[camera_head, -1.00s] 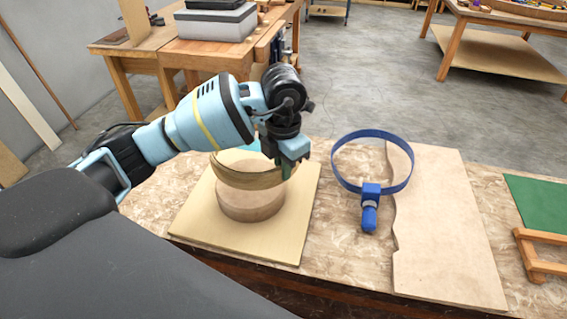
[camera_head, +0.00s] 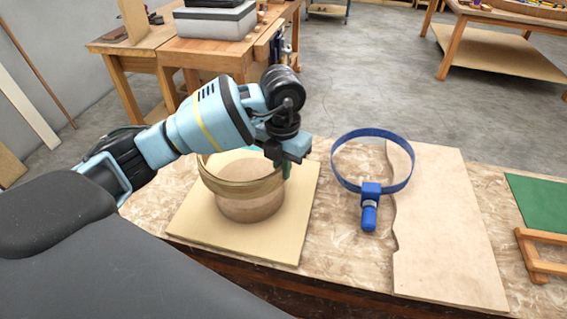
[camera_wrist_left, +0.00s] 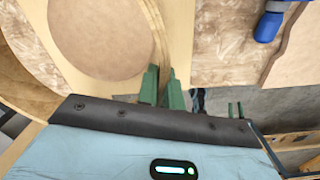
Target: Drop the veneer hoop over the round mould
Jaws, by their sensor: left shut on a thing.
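The veneer hoop (camera_head: 240,187) is a thin, light wooden ring. My left gripper (camera_head: 284,170) is shut on the hoop's right rim; its green fingertips pinch the band in the left wrist view (camera_wrist_left: 161,86). The round mould (camera_head: 250,209) is a pale wooden cylinder on a square board (camera_head: 215,235). The hoop hangs at the mould's upper part, shifted to the left of it in the head view. In the left wrist view the mould's round top (camera_wrist_left: 105,38) shows inside the hoop's opening. Whether the hoop touches the mould I cannot tell. My right gripper is not in view.
A blue band clamp (camera_head: 370,205) stands right of the board, its loop partly over a flat wooden sheet (camera_head: 445,235). A green mat (camera_head: 540,203) and a small wooden frame (camera_head: 538,258) lie at the far right. Workbenches stand behind, across the floor.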

